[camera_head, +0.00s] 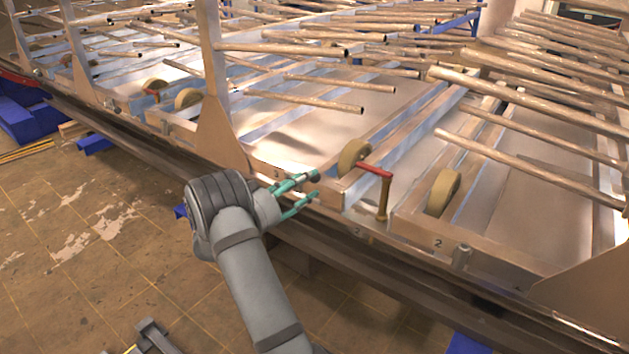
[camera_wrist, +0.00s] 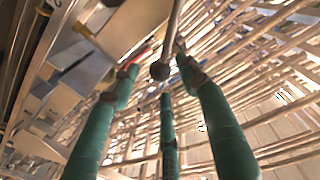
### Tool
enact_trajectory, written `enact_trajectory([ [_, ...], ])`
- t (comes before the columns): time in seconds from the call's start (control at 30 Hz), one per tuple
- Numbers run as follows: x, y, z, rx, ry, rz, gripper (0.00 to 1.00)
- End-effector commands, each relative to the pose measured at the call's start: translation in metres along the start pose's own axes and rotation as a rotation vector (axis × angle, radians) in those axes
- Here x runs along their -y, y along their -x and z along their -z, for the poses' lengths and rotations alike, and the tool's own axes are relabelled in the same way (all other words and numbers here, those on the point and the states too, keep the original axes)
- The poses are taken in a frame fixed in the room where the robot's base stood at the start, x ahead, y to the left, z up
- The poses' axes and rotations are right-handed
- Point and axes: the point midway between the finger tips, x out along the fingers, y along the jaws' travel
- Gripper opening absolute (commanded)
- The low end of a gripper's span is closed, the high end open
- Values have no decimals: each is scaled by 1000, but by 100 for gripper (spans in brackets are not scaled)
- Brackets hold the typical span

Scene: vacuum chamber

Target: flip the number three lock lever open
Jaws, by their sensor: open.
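In the wrist view, the open fingers (camera_wrist: 160,84) surround the end of a metal rod with a dark rounded knob (camera_wrist: 160,71). This looks like the number three lock lever, but its base is out of view, and I cannot tell whether the fingers touch it. In the head view, my fingers mostly hide that lever.
Tan wheels (camera_head: 353,156) and (camera_head: 443,192) sit in metal channels beyond the front edge. Many long metal tubes (camera_head: 490,160) jut above the frame. An upright metal post (camera_head: 222,130) stands left of my gripper. The floor (camera_head: 90,260) at the left front is mostly clear.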

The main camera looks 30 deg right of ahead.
Motion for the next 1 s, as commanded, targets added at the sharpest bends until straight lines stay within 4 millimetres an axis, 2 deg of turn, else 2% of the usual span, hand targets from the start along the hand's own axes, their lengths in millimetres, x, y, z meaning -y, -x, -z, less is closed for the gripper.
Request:
enact_trajectory([
  [0.1, 0, -20, -1, 0, -1, -1, 45],
  [0.27, 0, -37, 0, 0, -1, 1, 45],
  [0.63, 1, -42, 0, 0, 1, 3, 45],
  [1.0, 1, -42, 0, 0, 1, 3, 23],
])
